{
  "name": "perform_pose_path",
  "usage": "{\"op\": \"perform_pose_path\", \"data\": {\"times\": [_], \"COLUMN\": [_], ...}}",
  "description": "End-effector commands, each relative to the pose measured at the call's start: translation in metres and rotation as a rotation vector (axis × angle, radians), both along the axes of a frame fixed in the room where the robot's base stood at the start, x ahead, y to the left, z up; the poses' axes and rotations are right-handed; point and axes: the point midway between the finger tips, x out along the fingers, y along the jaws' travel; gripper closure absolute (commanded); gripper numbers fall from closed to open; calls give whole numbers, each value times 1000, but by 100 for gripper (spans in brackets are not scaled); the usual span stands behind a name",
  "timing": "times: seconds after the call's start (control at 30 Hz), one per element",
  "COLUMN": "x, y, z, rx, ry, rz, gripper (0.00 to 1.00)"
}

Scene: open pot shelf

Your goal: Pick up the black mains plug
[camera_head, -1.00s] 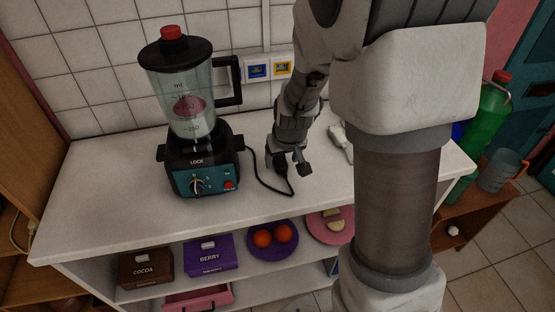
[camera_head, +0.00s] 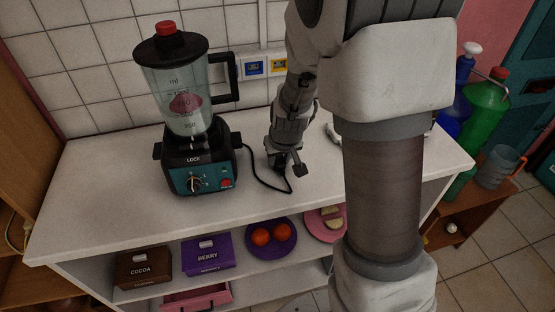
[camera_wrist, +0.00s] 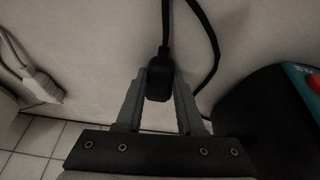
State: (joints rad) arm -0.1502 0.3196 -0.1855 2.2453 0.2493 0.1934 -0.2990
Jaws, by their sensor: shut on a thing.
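The black mains plug (camera_wrist: 160,83) sits between the two fingers of my gripper (camera_wrist: 159,95) in the wrist view. The fingers are shut on it from both sides. The plug's black cord (camera_wrist: 209,40) runs up and loops round toward the blender. In the head view my gripper (camera_head: 287,168) is low over the white counter, to the right of the blender (camera_head: 198,165). The plug itself is mostly hidden by the gripper there. The cord (camera_head: 262,182) curves over the counter from the blender to the gripper.
A white plug on a pale cord (camera_wrist: 42,86) lies to the left in the wrist view. Wall sockets with blue and yellow covers (camera_head: 266,67) are behind. Bottles (camera_head: 484,108) and a jug (camera_head: 499,165) stand at the right. The counter's front left (camera_head: 110,215) is clear.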

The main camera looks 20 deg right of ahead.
Motion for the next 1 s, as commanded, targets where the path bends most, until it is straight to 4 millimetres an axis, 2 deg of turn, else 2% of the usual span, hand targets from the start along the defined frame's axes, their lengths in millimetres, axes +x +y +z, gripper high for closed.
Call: {"op": "perform_pose_path", "data": {"times": [0.37, 0.53, 0.67, 0.77, 1.0], "x": [0, 1, 1, -11, -40], "y": [0, 1, 1, -20, -66], "z": [5, 24, 49, 55, 87], "rx": [0, 1, 0, 2, 1], "ry": [-2, -4, -6, -5, -6], "rz": [0, 1, 2, -8, -8], "gripper": [100, 100, 100, 100, 100]}}
